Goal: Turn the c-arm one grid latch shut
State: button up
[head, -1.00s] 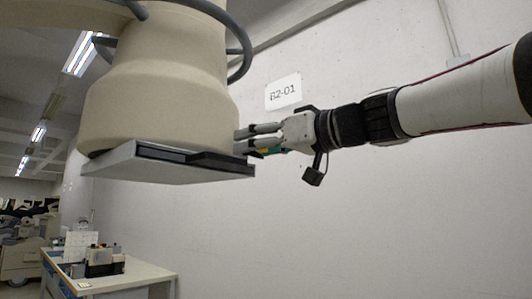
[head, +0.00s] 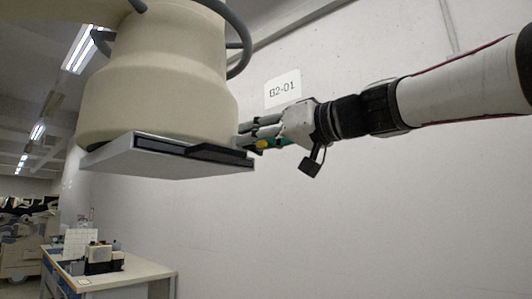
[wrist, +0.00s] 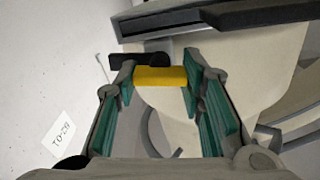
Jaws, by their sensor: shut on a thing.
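The C-arm unit (head: 160,75) is a large beige housing with a flat grey grid plate (head: 135,158) under it, dark along its front edge. In the wrist view the latch shows as a yellow grip (wrist: 160,76) beside a short black lever (wrist: 130,61), close to the plate's dark edge (wrist: 175,37). My gripper (head: 250,139) is at the right side of the housing, just above the plate's right corner. In the wrist view its green-padded fingers (wrist: 158,80) are on both sides of the yellow grip, shut on it. The latch's far side is hidden.
A wall sign (head: 283,90) is on the pale wall behind my gripper. A cable (head: 240,45) loops at the housing's upper right. A table (head: 120,279) with a small device (head: 103,260) stands at lower left. Space below the plate and my arm looks clear.

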jog(key=m+b, duration=0.1)
jog(key=m, duration=0.3)
jog(key=shift+w+d+f, duration=0.1)
jog(key=m, duration=0.8)
jog(key=shift+p, duration=0.3)
jog(key=shift+f+m+p, duration=0.15)
jog(key=shift+m+p, duration=0.35)
jog(key=shift+m, duration=1.3)
jog(key=o, duration=1.2)
jog(key=shift+c, duration=0.2)
